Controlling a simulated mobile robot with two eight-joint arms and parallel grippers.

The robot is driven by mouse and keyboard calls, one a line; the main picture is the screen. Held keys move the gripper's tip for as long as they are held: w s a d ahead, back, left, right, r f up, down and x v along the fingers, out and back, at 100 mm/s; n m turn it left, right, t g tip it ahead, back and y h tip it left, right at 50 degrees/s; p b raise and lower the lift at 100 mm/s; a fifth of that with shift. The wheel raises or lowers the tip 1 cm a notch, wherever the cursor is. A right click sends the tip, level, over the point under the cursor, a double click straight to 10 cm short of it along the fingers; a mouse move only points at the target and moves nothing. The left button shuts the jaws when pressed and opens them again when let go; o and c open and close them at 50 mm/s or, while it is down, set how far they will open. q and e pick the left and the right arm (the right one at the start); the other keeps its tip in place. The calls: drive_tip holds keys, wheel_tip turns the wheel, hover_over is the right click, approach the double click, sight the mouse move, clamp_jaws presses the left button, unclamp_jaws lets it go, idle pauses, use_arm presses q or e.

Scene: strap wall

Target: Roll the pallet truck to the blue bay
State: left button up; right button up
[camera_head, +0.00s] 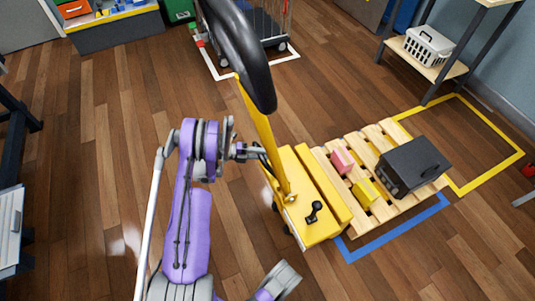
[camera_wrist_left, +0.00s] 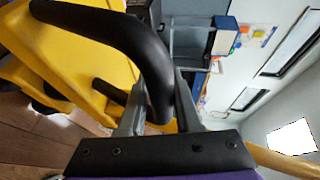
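The yellow pallet truck (camera_head: 312,228) stands right of centre in the head view, with a tilted yellow post and a thick curved black handle (camera_head: 262,75). A slatted wooden pallet (camera_head: 325,153) lies at its right. On it are a dark grey box (camera_head: 412,165), a pink block (camera_head: 342,160) and a yellow block (camera_head: 366,191). The blue bay line (camera_head: 398,228) shows along the pallet's near side. My left gripper (camera_head: 258,152) is at the post, below the handle's end.
A yellow floor outline (camera_head: 490,173) lies beyond the pallet, near a shelf with a white basket (camera_head: 428,46). A wire cart (camera_head: 268,22) stands in a white and red outline at the top. A bench (camera_head: 115,30) is top left. Wooden floor is clear on the left.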

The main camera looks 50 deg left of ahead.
use_arm(q)
drive_tip(key=o, duration=0.3)
drive_tip(key=shift+s+a, duration=0.1)
drive_tip(key=shift+o, duration=0.2)
drive_tip(key=p+v, duration=0.1)
drive_tip(key=v, duration=1)
drive_tip(key=shift+p, duration=0.4)
drive_tip(key=shift+s, duration=0.1)
